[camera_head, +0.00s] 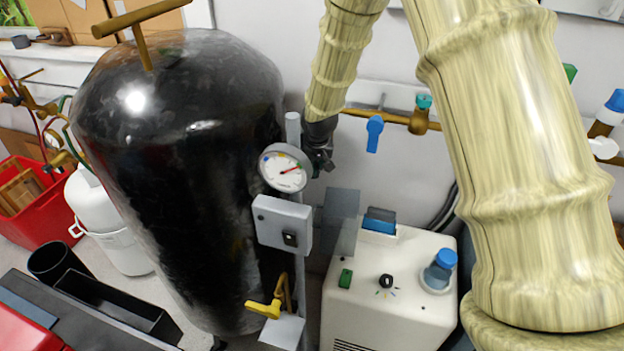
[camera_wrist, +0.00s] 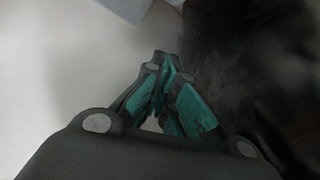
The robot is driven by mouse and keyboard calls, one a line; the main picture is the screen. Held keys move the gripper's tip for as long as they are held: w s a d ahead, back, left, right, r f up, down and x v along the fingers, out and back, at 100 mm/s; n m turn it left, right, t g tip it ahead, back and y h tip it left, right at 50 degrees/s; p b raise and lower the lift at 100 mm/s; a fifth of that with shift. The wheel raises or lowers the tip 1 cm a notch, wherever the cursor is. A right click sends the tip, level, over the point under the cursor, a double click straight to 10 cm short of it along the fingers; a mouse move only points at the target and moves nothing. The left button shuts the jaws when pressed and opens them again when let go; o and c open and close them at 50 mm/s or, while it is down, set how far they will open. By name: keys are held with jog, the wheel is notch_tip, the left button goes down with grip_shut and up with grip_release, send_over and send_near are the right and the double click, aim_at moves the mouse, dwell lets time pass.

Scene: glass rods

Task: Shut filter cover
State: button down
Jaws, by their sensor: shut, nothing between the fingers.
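A translucent grey panel (camera_head: 342,222), which looks like the filter cover, stands upright at the back left of a white machine (camera_head: 385,285). A blue block (camera_head: 380,220) in a white housing, seemingly the filter, sits just right of the panel and is uncovered. My gripper (camera_head: 324,162) is above the panel and a little to its left, behind the pressure gauge, which hides part of it. It appears apart from the panel. In the wrist view my gripper (camera_wrist: 168,75) has its teal-padded fingers together, with nothing between them. I cannot make out the cover in that view.
A large black tank (camera_head: 190,170) stands left of my gripper. The gauge (camera_head: 285,168) and a grey switch box (camera_head: 283,225) are on a post close by. A brass pipe with a blue valve handle (camera_head: 375,132) runs along the wall. The machine top carries a blue-capped fitting (camera_head: 440,268).

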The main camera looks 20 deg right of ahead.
notch_tip(320, 180, down, 10)
jog(key=p, duration=0.2)
jog(key=shift+s+p, duration=0.3)
jog(key=shift+p, duration=0.05)
dwell(0.4)
jog(key=shift+s+d+r, duration=0.1)
jog(key=shift+s, duration=0.05)
